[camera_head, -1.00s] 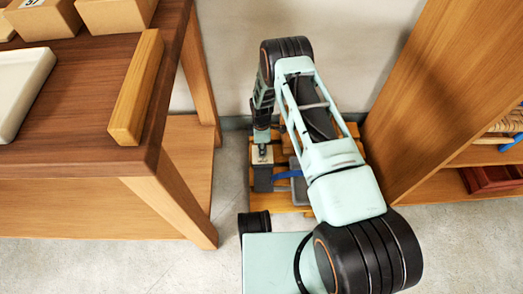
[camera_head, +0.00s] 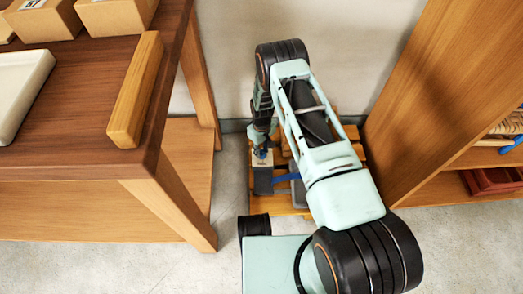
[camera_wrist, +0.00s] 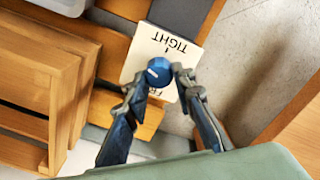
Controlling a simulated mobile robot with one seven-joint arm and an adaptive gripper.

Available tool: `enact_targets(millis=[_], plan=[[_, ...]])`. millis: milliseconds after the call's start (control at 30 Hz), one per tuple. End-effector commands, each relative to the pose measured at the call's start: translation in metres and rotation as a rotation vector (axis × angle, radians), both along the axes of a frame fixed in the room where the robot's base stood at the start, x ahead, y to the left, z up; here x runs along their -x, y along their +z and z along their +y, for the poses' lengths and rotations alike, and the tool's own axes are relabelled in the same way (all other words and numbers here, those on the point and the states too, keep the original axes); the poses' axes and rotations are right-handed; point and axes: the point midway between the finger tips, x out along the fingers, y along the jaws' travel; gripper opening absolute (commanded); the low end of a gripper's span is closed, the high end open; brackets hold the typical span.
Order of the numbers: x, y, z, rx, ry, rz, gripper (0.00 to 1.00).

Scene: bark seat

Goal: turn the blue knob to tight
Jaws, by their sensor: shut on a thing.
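The blue knob (camera_wrist: 158,72) sits on a pale label plate (camera_wrist: 140,53) in the wrist view. Its short white mark is on the left part of its face, away from the tick by the word TIGHT, which reads upside down. A second word on the plate is mostly hidden by the knob and a finger. My gripper (camera_wrist: 161,80) is shut on the knob, with one finger at its lower left and one at its right. In the head view my gripper (camera_head: 262,140) is over the plate (camera_head: 262,158), and a bit of blue shows beneath it.
The plate is by a slatted wooden structure (camera_head: 292,196) on the floor, with a grey bin (camera_head: 299,192) and a blue strip nearby. A wooden table (camera_head: 150,100) stands left and a wooden shelf (camera_head: 440,90) right.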

Motion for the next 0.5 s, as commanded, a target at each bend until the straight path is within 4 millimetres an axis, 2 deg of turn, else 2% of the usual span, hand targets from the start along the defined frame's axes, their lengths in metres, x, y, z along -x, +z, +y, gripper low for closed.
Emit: enact_targets(millis=[500], plan=[[-0.0006,-0.0003,-0.0025,0.001,-0.489,0.000,0.00]])
